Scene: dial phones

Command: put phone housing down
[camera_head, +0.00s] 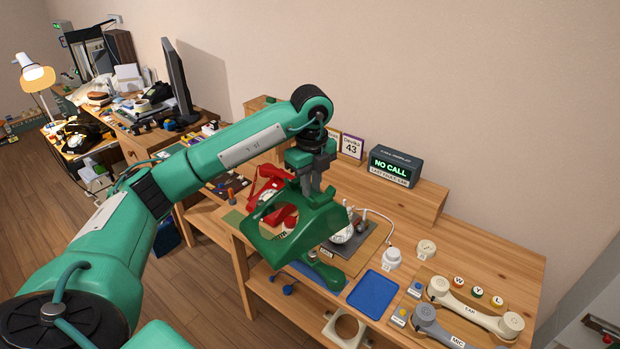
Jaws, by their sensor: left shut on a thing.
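My left gripper (310,178) points down over the middle of the workbench and is shut on a green phone housing (318,219). The housing is an angular shell with a round hole in its front, held tilted above the bench. It hides part of the bench behind and below it. A green handset-shaped piece (322,272) lies just below it; I cannot tell whether they touch. My right gripper is not in view.
A blue tray (373,295) lies to the right and looks empty. A red phone housing (268,185) stands behind at left. Cream (475,306) and grey (437,328) handsets lie at front right. A "NO CALL" display (394,166) stands on the back shelf.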

